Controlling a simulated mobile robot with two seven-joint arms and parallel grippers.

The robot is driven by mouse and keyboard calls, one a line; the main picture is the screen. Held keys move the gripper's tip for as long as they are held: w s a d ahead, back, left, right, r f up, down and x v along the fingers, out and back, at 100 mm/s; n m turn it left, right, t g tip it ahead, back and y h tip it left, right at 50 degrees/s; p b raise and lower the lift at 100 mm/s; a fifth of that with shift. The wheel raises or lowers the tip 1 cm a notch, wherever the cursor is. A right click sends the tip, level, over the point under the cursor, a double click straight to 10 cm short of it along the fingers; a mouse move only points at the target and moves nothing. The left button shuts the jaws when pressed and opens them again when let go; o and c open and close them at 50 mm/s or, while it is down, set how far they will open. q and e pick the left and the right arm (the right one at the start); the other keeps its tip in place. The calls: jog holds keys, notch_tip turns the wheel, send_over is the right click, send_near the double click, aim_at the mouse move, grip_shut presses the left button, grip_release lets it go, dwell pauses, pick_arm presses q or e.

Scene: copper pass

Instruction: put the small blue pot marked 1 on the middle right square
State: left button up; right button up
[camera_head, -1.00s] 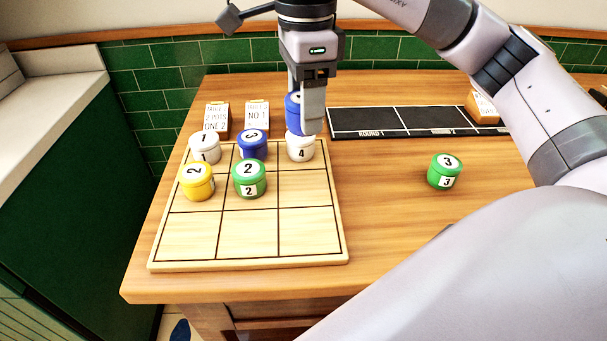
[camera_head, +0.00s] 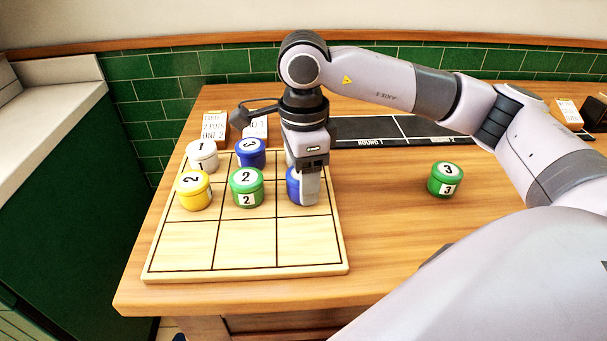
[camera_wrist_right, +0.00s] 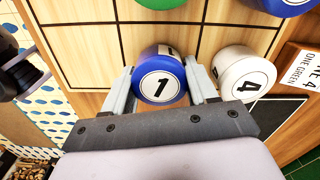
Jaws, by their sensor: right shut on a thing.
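The small blue pot marked 1 (camera_wrist_right: 160,76) is between the fingers of my right gripper (camera_wrist_right: 161,88), which is shut on it. In the head view my right gripper (camera_head: 301,196) holds the blue pot (camera_head: 293,184) at the middle right square of the wooden grid board (camera_head: 315,258). The fingers hide part of the pot; I cannot tell whether its base touches the board. A white pot marked 4 (camera_wrist_right: 243,73) is right beside the gripper in the wrist view; in the head view my arm hides it. My left gripper is not in view.
On the board are a white pot (camera_head: 202,156), a blue pot marked 3 (camera_head: 250,153), a yellow pot (camera_head: 194,190) and a green pot marked 2 (camera_head: 246,187). Another green pot (camera_head: 445,180) stands on the table at right. The board's front row is clear.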

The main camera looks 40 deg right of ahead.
jog(key=shift+f, duration=0.15)
jog(key=o, duration=1.1)
jog(key=shift+r, duration=0.25)
notch_tip(320, 180, up, 12)
jog(key=shift+p, duration=0.55)
